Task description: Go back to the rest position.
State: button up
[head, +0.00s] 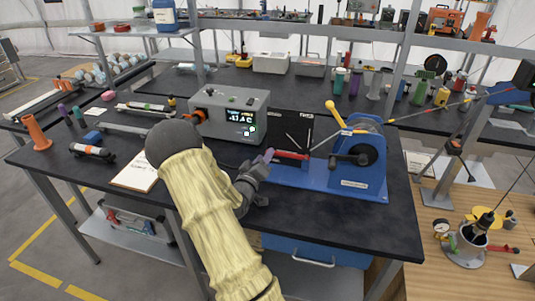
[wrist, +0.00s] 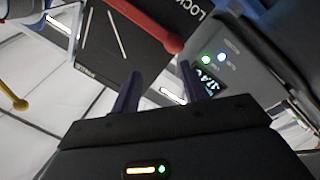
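My gripper (head: 267,157) is over the middle of the black workbench (head: 325,224), between a grey display box (head: 218,112) and a blue winch-like device (head: 372,186). In the wrist view, the two dark blue fingers of my gripper (wrist: 158,82) stand apart with nothing held between them. A red handle (head: 291,155) is close to the fingertips in the head view. In the wrist view, a red ball-ended rod (wrist: 145,24) lies beyond the fingers. My sleeved forearm hides part of the bench front.
A yellow-knobbed lever (head: 336,115) rises from the blue device. A clipboard (head: 133,173) lies left of my arm. Shelving with bottles and tools runs behind. A wooden table (head: 445,267) is at right.

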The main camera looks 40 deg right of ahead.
jog(key=shift+v, duration=1.35)
jog(key=shift+w, duration=0.1)
